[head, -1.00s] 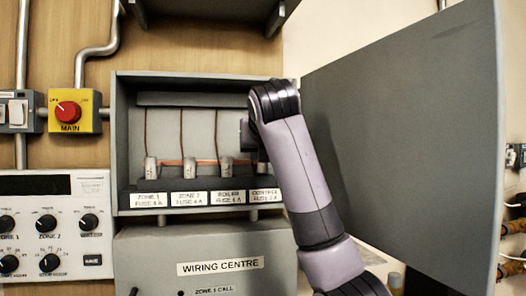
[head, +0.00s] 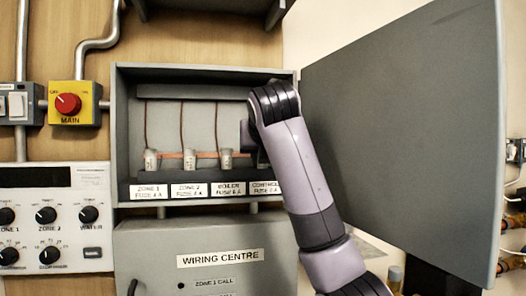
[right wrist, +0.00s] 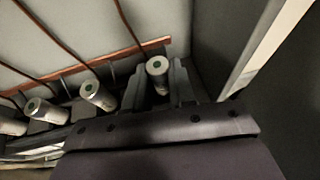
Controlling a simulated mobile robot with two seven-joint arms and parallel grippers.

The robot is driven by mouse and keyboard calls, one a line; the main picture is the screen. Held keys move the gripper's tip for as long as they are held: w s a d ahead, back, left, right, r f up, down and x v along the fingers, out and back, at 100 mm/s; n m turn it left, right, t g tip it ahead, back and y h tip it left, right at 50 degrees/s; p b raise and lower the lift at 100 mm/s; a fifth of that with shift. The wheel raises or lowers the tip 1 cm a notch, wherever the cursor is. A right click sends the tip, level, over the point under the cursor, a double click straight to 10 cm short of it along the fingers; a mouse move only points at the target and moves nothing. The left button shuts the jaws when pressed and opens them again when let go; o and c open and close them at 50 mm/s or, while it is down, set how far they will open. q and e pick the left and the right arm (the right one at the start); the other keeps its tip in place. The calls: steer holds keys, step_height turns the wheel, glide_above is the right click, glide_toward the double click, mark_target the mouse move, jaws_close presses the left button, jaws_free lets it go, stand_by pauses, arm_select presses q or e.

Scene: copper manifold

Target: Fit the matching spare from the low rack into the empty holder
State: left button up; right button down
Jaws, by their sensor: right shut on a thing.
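The open grey fuse box (head: 122,130) holds a row of pale cylindrical fuses. Zone 1 (head: 151,161), Zone 2 (head: 189,159) and Boiler (head: 226,159) each have one. The Control position (head: 264,188) is mostly hidden behind my right arm. In the right wrist view, my right gripper (right wrist: 160,85) is shut on a pale fuse with a green-centred end (right wrist: 157,65), at the right end of the row by the box's side wall. Whether this fuse is fully seated is unclear. My left gripper and the low rack are not in view.
The box's large grey door (head: 400,130) stands open on the right, close beside my right arm. The wiring centre enclosure (head: 150,250) is below the box. A red-knobbed main switch (head: 67,104) and a programmer panel (head: 45,215) are on the left.

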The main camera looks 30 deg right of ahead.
steer(key=shift+f, duration=0.1)
steer(key=c, duration=0.9)
jaws_free()
steer(key=shift+o, duration=0.2)
steer(key=b+v, duration=0.1)
steer(key=v, duration=0.6)
steer(key=shift+b, duration=0.4)
